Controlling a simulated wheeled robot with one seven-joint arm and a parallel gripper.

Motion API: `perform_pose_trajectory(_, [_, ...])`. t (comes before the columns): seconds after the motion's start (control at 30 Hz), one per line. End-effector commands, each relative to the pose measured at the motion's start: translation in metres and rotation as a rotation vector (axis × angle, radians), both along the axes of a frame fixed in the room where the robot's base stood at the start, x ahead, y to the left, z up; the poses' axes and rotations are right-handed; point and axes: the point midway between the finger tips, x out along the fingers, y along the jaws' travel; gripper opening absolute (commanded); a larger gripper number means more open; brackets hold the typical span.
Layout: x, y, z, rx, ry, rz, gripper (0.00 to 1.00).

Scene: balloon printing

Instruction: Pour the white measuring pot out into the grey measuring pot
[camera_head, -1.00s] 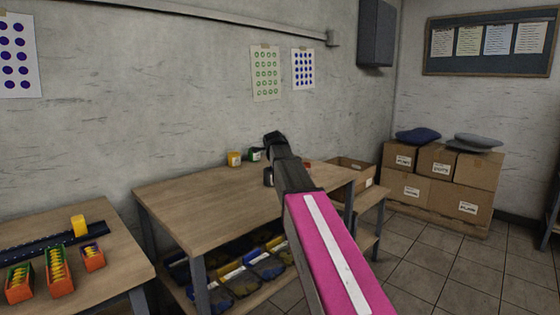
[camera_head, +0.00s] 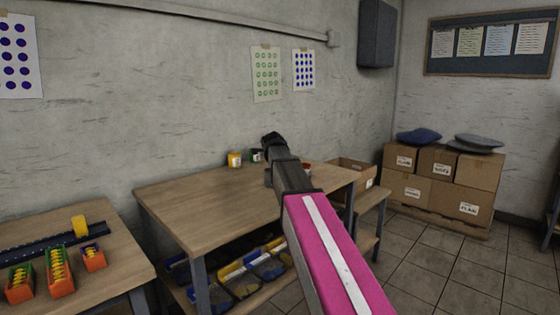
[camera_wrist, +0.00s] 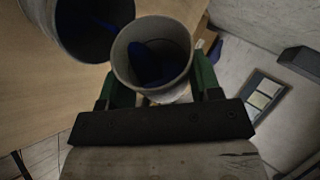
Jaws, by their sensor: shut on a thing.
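My gripper (camera_wrist: 160,88), with green fingers, is shut on the white measuring pot (camera_wrist: 124,62) in the wrist view. The pot looks pale grey-beige in this light, and dark blue liquid shows inside it. The grey measuring pot (camera_wrist: 42,18) is beside it at the upper left, cut off by the frame edge. Its inside is dark, with some blue in it. The two rims look very close; I cannot tell whether they touch, nor how far the held pot is tilted. In the head view my gripper (camera_head: 272,143) is over the table's back part, and my arm hides the held pot.
The wooden table (camera_head: 195,205) is largely clear at its front and left. An orange-red object (camera_head: 307,166) shows right of my arm. A concrete wall is close behind.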

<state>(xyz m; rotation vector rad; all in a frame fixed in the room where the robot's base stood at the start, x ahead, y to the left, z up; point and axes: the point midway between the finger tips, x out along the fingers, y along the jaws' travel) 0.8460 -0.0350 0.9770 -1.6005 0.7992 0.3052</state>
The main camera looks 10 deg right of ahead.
Motion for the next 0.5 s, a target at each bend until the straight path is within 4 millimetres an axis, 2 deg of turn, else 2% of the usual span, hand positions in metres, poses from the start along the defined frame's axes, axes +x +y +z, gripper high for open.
perform_pose_trajectory(0.5, [-0.0001,0.0022,0.0019,-0.05,-0.003,0.001,0.33])
